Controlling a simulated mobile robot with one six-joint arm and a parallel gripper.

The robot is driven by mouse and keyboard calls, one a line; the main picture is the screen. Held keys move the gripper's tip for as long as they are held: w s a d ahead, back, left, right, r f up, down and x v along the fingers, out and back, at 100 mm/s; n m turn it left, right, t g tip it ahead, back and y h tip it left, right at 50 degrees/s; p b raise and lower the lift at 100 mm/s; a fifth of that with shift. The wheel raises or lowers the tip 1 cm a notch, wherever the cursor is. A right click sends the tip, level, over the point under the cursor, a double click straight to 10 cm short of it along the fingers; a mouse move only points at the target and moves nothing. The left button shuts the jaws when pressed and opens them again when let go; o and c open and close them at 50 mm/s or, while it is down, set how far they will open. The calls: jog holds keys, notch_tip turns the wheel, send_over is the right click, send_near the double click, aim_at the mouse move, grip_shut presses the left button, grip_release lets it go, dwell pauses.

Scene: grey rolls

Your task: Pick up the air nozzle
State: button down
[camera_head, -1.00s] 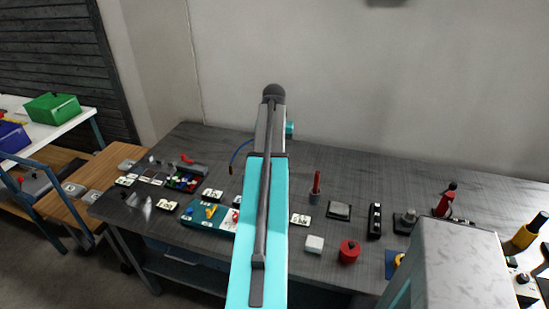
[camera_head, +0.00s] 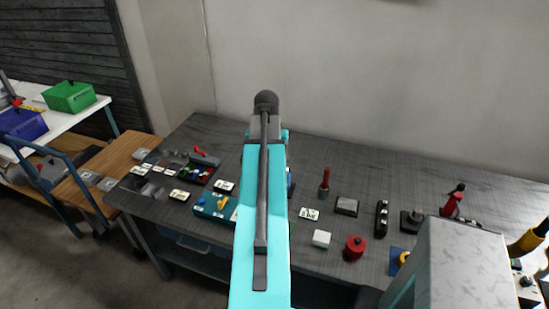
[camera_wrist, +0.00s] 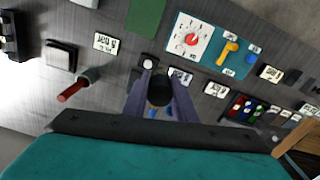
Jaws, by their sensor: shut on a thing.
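In the wrist view my gripper (camera_wrist: 160,103) has its two fingers closed around a dark, round-ended thing, which I take to be the air nozzle (camera_wrist: 160,90). It is seen nearly end-on, so its full shape does not show. It appears held above the dark table, with tabletop items behind it. In the head view my turquoise arm hides the gripper and most of what it holds. A small blue piece shows at the arm's right edge there, and I cannot tell what it belongs to.
The dark table (camera_head: 300,165) carries a red-handled tool in a holder (camera_head: 324,183), a red round container (camera_head: 355,247), a white block (camera_head: 321,238) and a teal board (camera_head: 213,208). Small labels lie among them. A green bin (camera_head: 68,96) stands on a white table at left.

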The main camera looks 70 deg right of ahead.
jog(key=shift+w+a+r+p, duration=0.15)
jog(key=shift+a+p, duration=0.05)
jog(key=shift+a, duration=0.85)
jog(key=shift+w+a+r+p, duration=0.1)
jog(key=shift+w+a+p, duration=0.1)
jog(key=shift+a, duration=0.8)
jog(key=shift+f, duration=0.15)
jog(key=w+a+f+n+b, duration=0.25)
jog(key=w+a+n, duration=0.35)
jog(key=w+a, duration=0.6)
jog(key=w+a+f+n+b, duration=0.1)
jog(key=w+a+n+b, duration=0.4)
jog(key=w, duration=1.1)
jog(key=w+a+n, duration=0.3)
jog(key=a, duration=0.8)
jog(key=w+a+f+n+b, duration=0.1)
jog(key=w+a+n, duration=0.2)
jog(key=a, duration=0.8)
jog(key=w+a+f+n+b, duration=0.1)
jog(key=w+a+n, duration=0.3)
jog(key=a, duration=0.7)
jog(key=shift+w+a, duration=0.3)
jog(key=shift+w, duration=0.2)
